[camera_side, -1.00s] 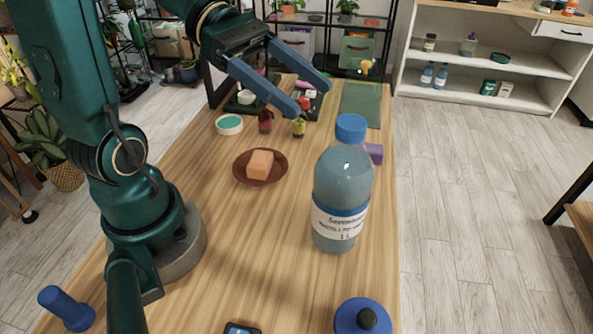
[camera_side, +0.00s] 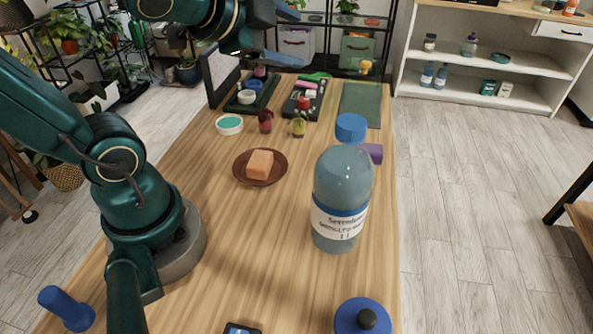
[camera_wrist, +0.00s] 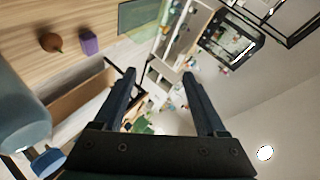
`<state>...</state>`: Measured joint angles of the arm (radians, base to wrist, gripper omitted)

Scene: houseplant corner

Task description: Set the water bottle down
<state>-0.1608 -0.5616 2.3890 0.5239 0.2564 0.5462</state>
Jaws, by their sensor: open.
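The water bottle (camera_side: 342,190) stands upright on the wooden table, near its right edge. It is a clear bluish bottle with a blue cap and a white label. In the wrist view, part of the bottle (camera_wrist: 22,112) shows at the left edge, with its blue cap (camera_wrist: 47,162) low in the picture. My gripper (camera_wrist: 160,78) is open and empty, with both fingers apart in the wrist view. In the side view my gripper (camera_side: 285,35) is high above the far end of the table, well away from the bottle.
A brown dish (camera_side: 242,179) holds an orange block (camera_side: 260,164). A purple block (camera_side: 374,153) sits behind the bottle, and a blue round object (camera_side: 363,318) is in front. Trays, a green mat (camera_side: 361,104) and small items occupy the far end.

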